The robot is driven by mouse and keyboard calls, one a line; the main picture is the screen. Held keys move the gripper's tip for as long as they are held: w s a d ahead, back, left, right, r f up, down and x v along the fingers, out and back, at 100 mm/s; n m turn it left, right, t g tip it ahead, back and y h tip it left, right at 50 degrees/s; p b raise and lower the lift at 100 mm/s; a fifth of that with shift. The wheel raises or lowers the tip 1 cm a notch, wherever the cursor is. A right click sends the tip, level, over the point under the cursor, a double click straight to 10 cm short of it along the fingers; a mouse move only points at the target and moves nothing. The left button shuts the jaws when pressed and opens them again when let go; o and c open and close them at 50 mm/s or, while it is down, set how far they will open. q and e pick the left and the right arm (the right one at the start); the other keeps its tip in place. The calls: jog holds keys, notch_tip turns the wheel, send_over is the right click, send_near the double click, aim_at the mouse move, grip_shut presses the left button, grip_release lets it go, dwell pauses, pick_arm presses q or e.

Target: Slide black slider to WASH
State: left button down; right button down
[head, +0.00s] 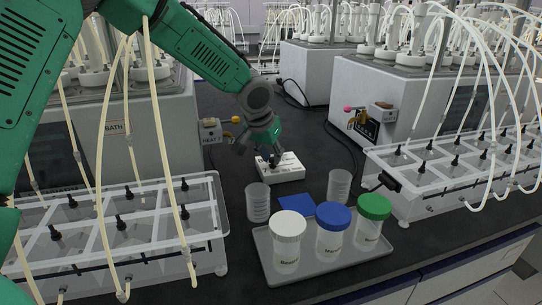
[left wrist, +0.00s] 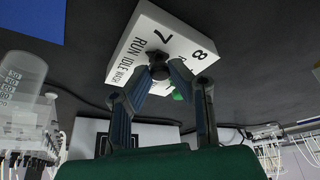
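A small white box (head: 281,168) lies on the dark bench in the head view. In the left wrist view the white box (left wrist: 168,40) shows the words RUN, IDLE and WASH along one side, and the numbers 7 and 8. The black slider (left wrist: 158,66) stands up from its face, beside the words; which word it lines up with I cannot tell. My left gripper (head: 268,153) is above the box. In the left wrist view the fingertips of my left gripper (left wrist: 162,72) close in on both sides of the slider. My right gripper is not in view.
A grey tray (head: 262,243) holds jars with white (head: 287,243), blue (head: 333,233) and green (head: 372,222) lids. Two clear cups (head: 258,203) (head: 339,186) and a blue square (head: 297,205) lie near the box. Tubed clear racks (head: 130,235) (head: 455,165) flank the bench.

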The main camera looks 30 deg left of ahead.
aim_at(296, 161)
pick_arm(q)
jog(key=shift+a+f, duration=0.15)
jog(key=shift+a, duration=0.15)
jog(key=w+d+p, duration=0.3)
jog(key=w+d, duration=0.1)
jog(key=w, duration=0.1)
jog(key=shift+d+p, duration=0.4)
jog(key=shift+a, duration=0.3)
jog(key=c, duration=1.8)
grip_release()
jog(key=o, duration=0.4)
jog(key=shift+w+d+f, duration=0.15)
jog(key=shift+w, duration=0.05)
jog(key=shift+c, duration=0.2)
jog(key=shift+w+d+f, duration=0.1)
jog(key=shift+w, duration=0.2)
jog(key=shift+s+r, duration=0.35)
jog(key=shift+r, duration=0.1)
jog(key=v, duration=1)
jog(key=shift+r, duration=0.45)
